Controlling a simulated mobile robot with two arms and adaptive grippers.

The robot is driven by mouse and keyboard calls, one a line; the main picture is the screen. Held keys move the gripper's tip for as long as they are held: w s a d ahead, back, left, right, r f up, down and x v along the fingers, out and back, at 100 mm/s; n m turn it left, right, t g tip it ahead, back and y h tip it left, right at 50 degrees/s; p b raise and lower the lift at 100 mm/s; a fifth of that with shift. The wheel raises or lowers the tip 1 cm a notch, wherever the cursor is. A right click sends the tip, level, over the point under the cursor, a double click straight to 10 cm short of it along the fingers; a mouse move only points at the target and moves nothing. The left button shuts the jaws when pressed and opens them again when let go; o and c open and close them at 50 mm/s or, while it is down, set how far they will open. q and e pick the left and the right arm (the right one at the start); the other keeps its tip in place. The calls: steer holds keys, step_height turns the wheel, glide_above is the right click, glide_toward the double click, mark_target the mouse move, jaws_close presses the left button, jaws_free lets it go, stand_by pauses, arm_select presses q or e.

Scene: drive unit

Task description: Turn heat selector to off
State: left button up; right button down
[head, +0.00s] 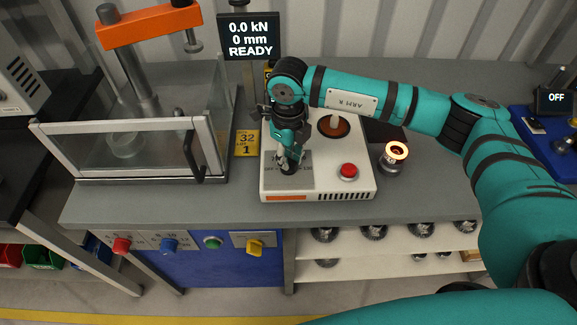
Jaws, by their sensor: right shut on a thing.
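A white unit (335,192) stands on the grey bench. It has a grey plate (305,182) with small printed marks at its front left and a red button (348,171) at its front right. My right gripper (289,166) points down over the plate and is shut on the dark heat selector knob (290,170). The fingers hide most of the knob, so its pointer direction cannot be read. "OFF" seems to be printed on the plate left of the knob. My left gripper is not in view.
A clear-walled press (150,135) with a handled front stands on the left. Behind the unit a display (251,36) reads "0.0 kN, 0 mm, READY". A glowing ring-topped part (394,155) stands right of the unit. Coloured knobs (255,247) line the bench front.

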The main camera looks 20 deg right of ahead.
mark_target(289, 159)
steer(key=n+b, duration=0.5)
steer(key=b, duration=0.1)
steer(key=shift+f, duration=0.15)
steer(key=shift+r+n+b, duration=0.2)
steer(key=shift+n+b, duration=1)
steer(key=shift+n, duration=0.2)
steer(key=c, duration=1.3)
jaws_free()
step_height(289, 159, up, 12)
steer(key=shift+r, duration=0.1)
